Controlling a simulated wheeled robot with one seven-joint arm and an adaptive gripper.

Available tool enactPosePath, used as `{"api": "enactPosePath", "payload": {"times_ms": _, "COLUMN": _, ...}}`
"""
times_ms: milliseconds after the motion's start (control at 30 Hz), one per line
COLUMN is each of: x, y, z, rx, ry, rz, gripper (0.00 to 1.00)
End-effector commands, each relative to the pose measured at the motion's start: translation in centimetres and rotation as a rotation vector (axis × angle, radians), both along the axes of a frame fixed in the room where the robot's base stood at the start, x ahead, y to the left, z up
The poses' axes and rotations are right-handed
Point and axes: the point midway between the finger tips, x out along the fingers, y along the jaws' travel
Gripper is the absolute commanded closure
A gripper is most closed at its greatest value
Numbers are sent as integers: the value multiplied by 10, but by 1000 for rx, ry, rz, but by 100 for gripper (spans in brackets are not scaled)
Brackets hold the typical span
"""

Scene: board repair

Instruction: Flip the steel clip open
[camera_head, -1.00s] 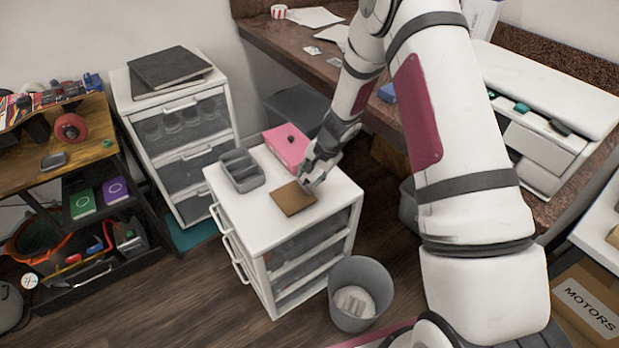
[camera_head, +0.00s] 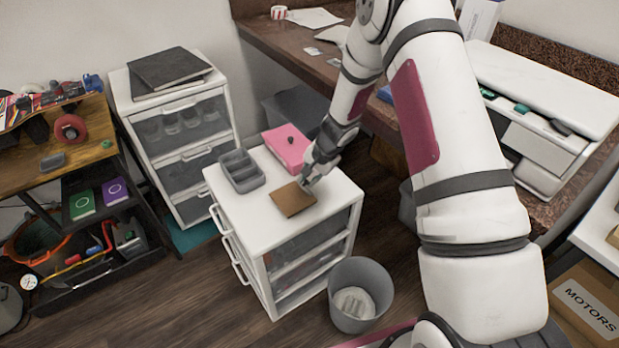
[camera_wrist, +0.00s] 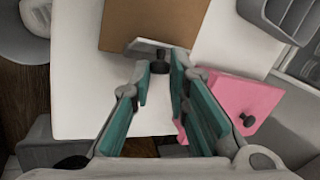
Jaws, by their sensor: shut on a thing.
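The brown board (camera_head: 293,199) lies flat on top of the white drawer cabinet, and it also shows at the top of the wrist view (camera_wrist: 155,20). The steel clip (camera_wrist: 150,45) is a small grey plate at the board's near edge in the wrist view, with a dark knob (camera_wrist: 160,67) beside it. My gripper (camera_wrist: 162,66) has its teal-padded fingers on either side of the knob, shut on the clip. In the head view my gripper (camera_head: 308,182) is at the board's right corner and hides the clip. How far the clip is tilted is hard to tell.
A pink box (camera_head: 287,147) with a dark knob stands close behind my gripper. A grey divided tray (camera_head: 241,172) is to the left on the cabinet top (camera_head: 250,222). A grey bin (camera_head: 361,305) stands on the floor at the cabinet's right front.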

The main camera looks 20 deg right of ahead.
Motion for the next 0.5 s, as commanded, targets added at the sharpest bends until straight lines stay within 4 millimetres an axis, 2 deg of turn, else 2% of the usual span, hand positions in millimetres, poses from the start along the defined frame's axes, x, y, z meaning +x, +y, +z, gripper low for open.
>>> {"api": "enactPosePath", "payload": {"times_ms": 500, "x": 1, "y": -4, "z": -2, "rx": 42, "ry": 17, "rz": -1, "gripper": 100}}
